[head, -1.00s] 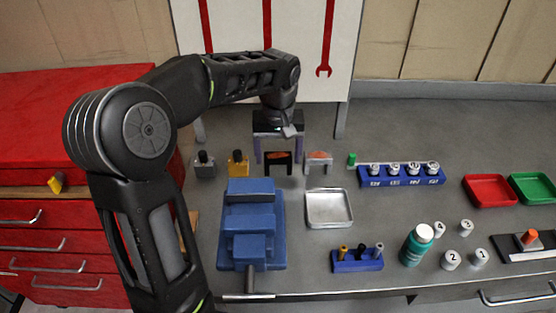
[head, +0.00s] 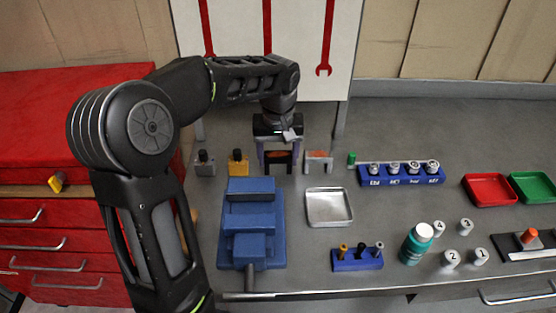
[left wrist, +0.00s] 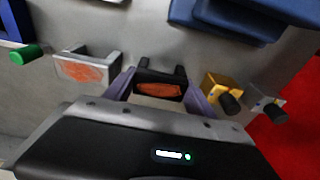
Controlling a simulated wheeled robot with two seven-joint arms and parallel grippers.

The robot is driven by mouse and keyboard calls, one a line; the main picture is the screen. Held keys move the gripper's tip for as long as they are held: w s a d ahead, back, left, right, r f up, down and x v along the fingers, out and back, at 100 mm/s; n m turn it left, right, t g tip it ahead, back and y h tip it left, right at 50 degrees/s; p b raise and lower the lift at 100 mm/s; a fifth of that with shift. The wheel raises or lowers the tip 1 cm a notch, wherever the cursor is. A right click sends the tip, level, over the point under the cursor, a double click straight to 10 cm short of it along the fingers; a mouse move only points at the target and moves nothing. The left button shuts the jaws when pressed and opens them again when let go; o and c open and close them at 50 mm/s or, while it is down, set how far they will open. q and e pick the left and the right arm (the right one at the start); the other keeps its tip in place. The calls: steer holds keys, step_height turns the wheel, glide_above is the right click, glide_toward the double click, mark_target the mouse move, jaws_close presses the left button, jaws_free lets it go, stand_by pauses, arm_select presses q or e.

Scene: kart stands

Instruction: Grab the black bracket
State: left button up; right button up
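The black bracket (head: 278,168) stands upright on the bench in the head view, with an orange-red patch inside its U shape. It also shows in the left wrist view (left wrist: 160,76). My left gripper (head: 278,160) is over it, pointing down. Its two purple-grey fingers are spread, one on each side of the bracket, very close to its sides. In the left wrist view the left gripper (left wrist: 160,88) has the bracket between its fingertips; firm contact does not show. The bracket still rests on the bench. My right gripper is in neither view.
A grey bracket (head: 318,161) stands close to the right. Yellow (head: 238,160) and grey (head: 205,163) blocks with black knobs stand to the left. A blue vise (head: 252,225) and a metal tray (head: 329,207) lie in front. The wall panel (head: 295,60) is behind.

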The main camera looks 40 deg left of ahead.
mark_target(278, 154)
arm_select(q)
jaws_close()
stand_by(0.4)
steer(key=shift+r, duration=0.1)
step_height(278, 154, up, 10)
steer(key=shift+f, duration=0.1)
stand_by(0.4)
stand_by(0.4)
